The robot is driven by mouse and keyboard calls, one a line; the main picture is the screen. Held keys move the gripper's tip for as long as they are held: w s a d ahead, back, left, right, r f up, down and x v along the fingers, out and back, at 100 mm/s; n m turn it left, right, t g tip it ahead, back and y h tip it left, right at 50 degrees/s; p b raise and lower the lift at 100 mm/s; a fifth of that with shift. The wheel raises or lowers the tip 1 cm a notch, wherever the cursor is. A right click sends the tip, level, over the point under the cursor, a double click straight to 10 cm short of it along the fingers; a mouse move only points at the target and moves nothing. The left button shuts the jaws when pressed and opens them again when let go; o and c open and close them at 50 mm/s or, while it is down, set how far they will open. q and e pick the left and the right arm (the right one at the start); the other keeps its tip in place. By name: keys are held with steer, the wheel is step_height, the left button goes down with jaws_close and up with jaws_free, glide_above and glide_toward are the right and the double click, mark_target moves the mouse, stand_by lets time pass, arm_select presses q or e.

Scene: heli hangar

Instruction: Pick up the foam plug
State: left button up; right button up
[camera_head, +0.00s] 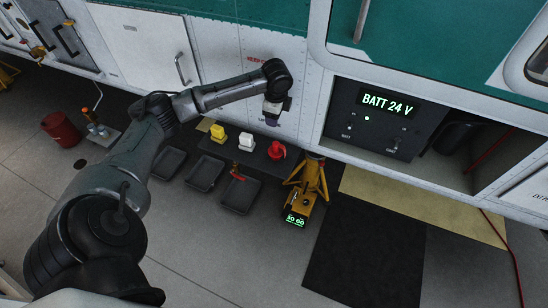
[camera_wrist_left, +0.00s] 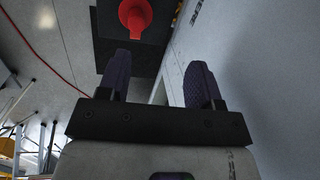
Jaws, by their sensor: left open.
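A yellow piece (camera_head: 217,131), a white block-like piece (camera_head: 246,141) and a red rounded piece (camera_head: 276,152) stand in a row on a dark low surface (camera_head: 258,160) by the vehicle's side. I cannot tell for sure which is the foam plug. My left gripper (camera_head: 272,112) is above the row, near the vehicle's white side panel. It is open and empty. In the left wrist view the two fingers (camera_wrist_left: 158,72) stand apart, and the red piece (camera_wrist_left: 137,18) lies beyond them at the top, not touched. My right gripper is not in view.
Black trays (camera_head: 205,173) lie on the floor before the row. A small red item (camera_head: 237,173) is near them. A yellow stand (camera_head: 312,178) is right of the row. A panel reading BATT 24 V (camera_head: 388,103) is in the vehicle's open bay. A red bucket (camera_head: 61,129) is at the left.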

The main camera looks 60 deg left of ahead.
mark_target(276, 143)
arm_select(q)
steer(key=f+m, duration=0.2)
steer(key=d+f+m+h+b, duration=0.1)
steer(key=f+m, duration=0.1)
steer(key=f, duration=0.1)
steer(key=f+m, duration=0.1)
steer(key=f, duration=0.2)
steer(key=shift+s+d+m+g+h+b, duration=0.3)
steer(key=shift+s+m+b, duration=0.1)
steer(key=shift+f, duration=0.6)
steer(key=shift+d+f+b, duration=0.15)
steer(key=shift+f+b, duration=0.75)
steer(key=shift+f, duration=1.7)
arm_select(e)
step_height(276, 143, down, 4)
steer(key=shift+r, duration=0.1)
arm_select(q)
steer(key=shift+r, duration=0.1)
steer(key=shift+c, duration=0.7)
jaws_close()
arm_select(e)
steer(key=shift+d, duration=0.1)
